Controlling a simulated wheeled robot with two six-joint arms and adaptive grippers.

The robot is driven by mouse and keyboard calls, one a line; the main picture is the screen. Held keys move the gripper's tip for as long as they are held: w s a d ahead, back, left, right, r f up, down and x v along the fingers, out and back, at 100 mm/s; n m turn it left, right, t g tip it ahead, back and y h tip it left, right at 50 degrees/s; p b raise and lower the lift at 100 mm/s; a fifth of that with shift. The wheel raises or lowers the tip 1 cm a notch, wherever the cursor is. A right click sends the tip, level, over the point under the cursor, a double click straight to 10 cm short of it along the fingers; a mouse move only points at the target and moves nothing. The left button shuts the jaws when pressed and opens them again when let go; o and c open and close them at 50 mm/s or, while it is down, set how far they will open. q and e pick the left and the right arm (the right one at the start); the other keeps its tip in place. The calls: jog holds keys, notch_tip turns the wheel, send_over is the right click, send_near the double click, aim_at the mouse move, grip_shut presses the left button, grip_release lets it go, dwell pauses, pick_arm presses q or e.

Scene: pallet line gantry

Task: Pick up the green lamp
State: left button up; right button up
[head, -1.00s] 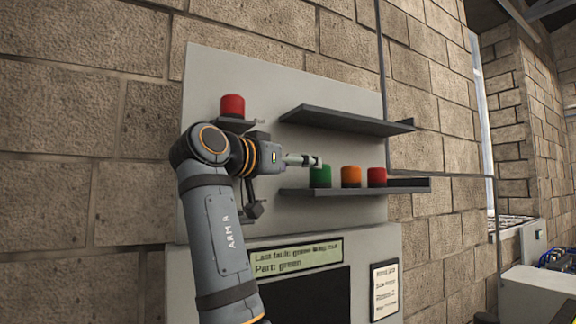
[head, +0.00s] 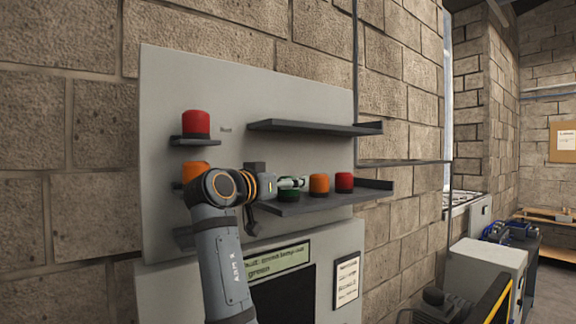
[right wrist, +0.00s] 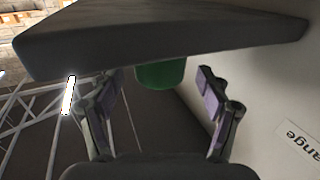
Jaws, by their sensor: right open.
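The green lamp (head: 289,194) stands at the left of the lamps on the lower long shelf in the head view, partly hidden behind my right gripper. My right gripper (head: 292,183) reaches in from the left and overlaps the lamp's upper part. In the right wrist view the green lamp (right wrist: 161,74) shows between and beyond the two open fingers (right wrist: 160,95), its other end cut off by a dark shelf slab. My left gripper is not in view.
An orange lamp (head: 319,183) and a red lamp (head: 344,182) stand to the right on the same lower shelf (head: 320,202). The empty upper shelf (head: 315,127) juts out above. A red lamp (head: 196,122) and an orange lamp (head: 195,171) sit on small left brackets.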

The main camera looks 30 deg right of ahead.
jog(key=shift+x, duration=1.05)
jog(key=shift+a, duration=0.1)
jog(key=c, duration=1.3)
